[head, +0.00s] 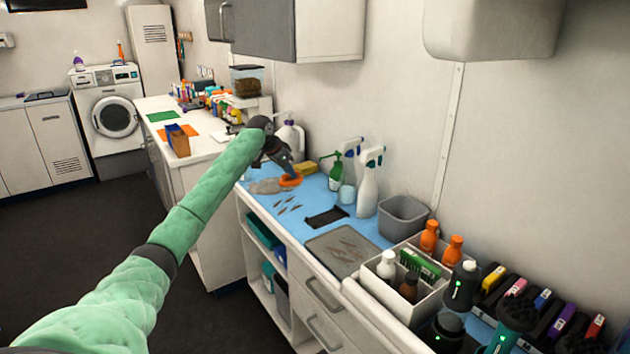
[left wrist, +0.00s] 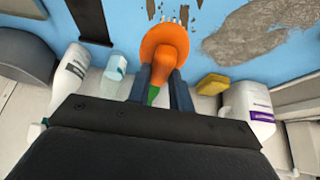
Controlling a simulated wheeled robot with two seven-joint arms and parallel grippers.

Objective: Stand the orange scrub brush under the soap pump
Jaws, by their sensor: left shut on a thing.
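My left gripper (head: 285,168) is shut on the orange scrub brush (head: 291,181), low over the blue mat at the far part of the counter. In the left wrist view, the brush (left wrist: 165,48) has a round orange head beyond the fingers and its narrower part between them. I cannot tell whether the head touches the mat. My right gripper is not in view.
A yellow sponge (head: 306,168), a clear cup (head: 347,194), white spray bottles (head: 368,185) and a white jug (head: 291,138) stand close around.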

